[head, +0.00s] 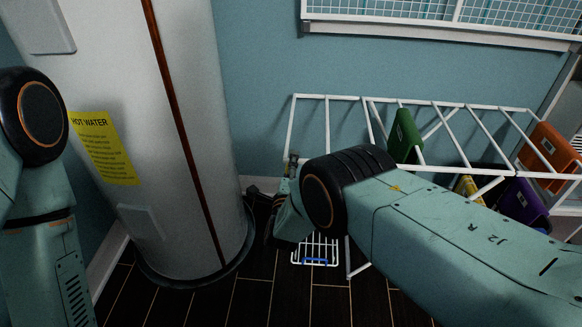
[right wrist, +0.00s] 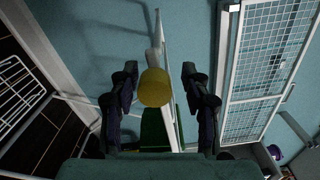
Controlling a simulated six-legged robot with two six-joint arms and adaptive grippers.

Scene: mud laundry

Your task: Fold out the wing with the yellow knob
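In the right wrist view the yellow knob (right wrist: 154,88) is a round yellow cylinder at the end of a white bar (right wrist: 162,45). It shows between the fingers of my right gripper (right wrist: 160,76), which are open, with a visible gap on each side. I cannot tell how deep the knob lies between them. In the head view my right gripper (head: 287,170) is at the left end of the white drying rack (head: 345,97), mostly hidden behind my right arm. The knob cannot be made out there. My left arm shows at the left edge, its gripper out of view.
Green (head: 404,137), orange (head: 548,152), purple (head: 522,203) and yellow (head: 468,188) pieces hang on the rack. A wire grid with a blue part (head: 315,262) is low down. A water heater (head: 190,200) stands left. A wall-mounted mesh rack (head: 500,15) is above.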

